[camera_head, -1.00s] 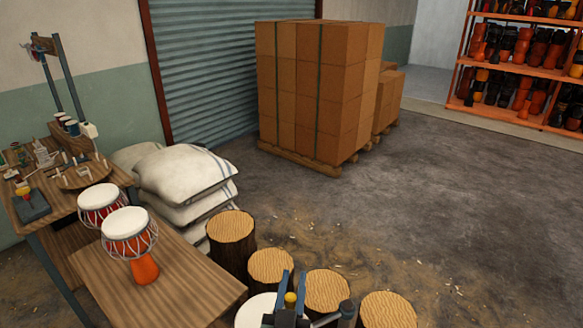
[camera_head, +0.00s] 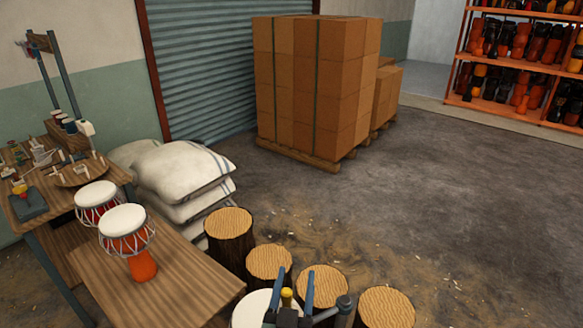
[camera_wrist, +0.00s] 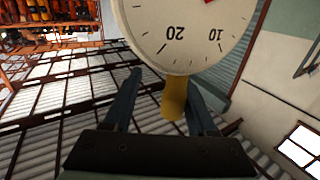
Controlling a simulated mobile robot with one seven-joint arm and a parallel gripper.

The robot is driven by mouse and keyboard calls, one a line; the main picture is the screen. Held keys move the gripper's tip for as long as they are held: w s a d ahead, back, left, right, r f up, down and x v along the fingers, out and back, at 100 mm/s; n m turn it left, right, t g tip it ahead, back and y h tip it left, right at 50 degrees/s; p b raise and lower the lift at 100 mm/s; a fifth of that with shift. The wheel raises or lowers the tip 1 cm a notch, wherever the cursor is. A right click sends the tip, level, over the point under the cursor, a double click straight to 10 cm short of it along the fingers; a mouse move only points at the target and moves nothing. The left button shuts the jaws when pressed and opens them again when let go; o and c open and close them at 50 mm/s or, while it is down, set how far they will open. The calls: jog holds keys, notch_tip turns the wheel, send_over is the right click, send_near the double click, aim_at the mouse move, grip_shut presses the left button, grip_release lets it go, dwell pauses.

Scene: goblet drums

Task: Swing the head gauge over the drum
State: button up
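The head gauge (camera_wrist: 185,30) fills the top of the wrist view. A yellow stem (camera_wrist: 174,100) shows below the dial. My gripper (camera_wrist: 163,80) is open, with blue fingers either side of the stem. The left finger has a clear gap to it; the right looks close. In the head view my gripper (camera_head: 295,272) is at the bottom, with the stem's yellow end (camera_head: 287,295) between the fingers. A white disc (camera_head: 250,308) lies beside it; I cannot tell whether it is dial or drumhead. Two red-and-white drums (camera_head: 127,222) (camera_head: 97,200) stand at the left.
A wooden table (camera_head: 185,285) is at lower left, with a cluttered workbench (camera_head: 25,230) behind it. Several log stumps (camera_head: 322,285) stand around my gripper. White sacks (camera_head: 185,170) and stacked cartons (camera_head: 315,90) are behind. The floor at right is open, up to orange shelves (camera_head: 500,105).

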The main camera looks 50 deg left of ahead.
jog(key=b+v, duration=0.6)
jog(key=v, duration=0.6)
jog(key=shift+d, duration=0.2)
